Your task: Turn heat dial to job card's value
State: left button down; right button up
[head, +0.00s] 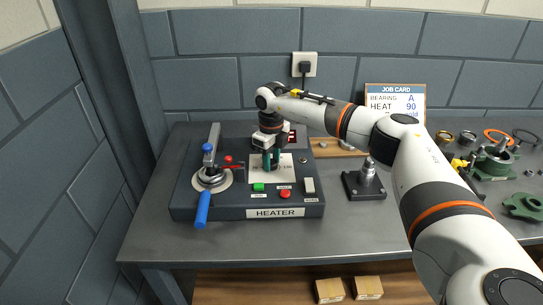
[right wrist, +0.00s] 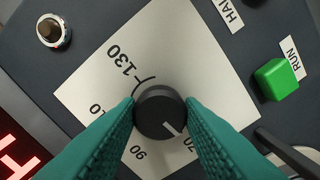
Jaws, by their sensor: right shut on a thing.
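The heat dial (right wrist: 158,108) is a round black knob on a white scale plate (right wrist: 95,92). Its white pointer line points down and right in the right wrist view, near the 70 mark and away from 90. My right gripper (right wrist: 160,112) is shut on the knob, one teal finger on each side. In the head view this gripper (head: 271,160) reaches down onto the heater (head: 190,205), and the knob is hidden there. The job card (head: 394,98) stands at the back wall and reads bearing A, heat 90. Its lowest line is partly covered by my arm. My left gripper is not in view.
A green RUN button (right wrist: 276,80) and a red button (head: 285,193) sit near the dial. A blue-handled lever (head: 202,208) is on the heater's left. A post on a black base (head: 366,182) and green parts (head: 524,205) stand to the right.

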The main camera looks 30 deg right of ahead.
jog(key=m+p, duration=0.2)
jog(key=m, duration=0.4)
jog(key=shift+r, duration=0.15)
jog(key=m+p, duration=0.2)
jog(key=m, duration=0.5)
jog(key=shift+w+p, duration=0.1)
jog(key=shift+p, duration=0.2)
jog(key=o, duration=1)
notch_tip(320, 180, up, 12)
jog(key=b, duration=0.2)
jog(key=shift+b, duration=0.3)
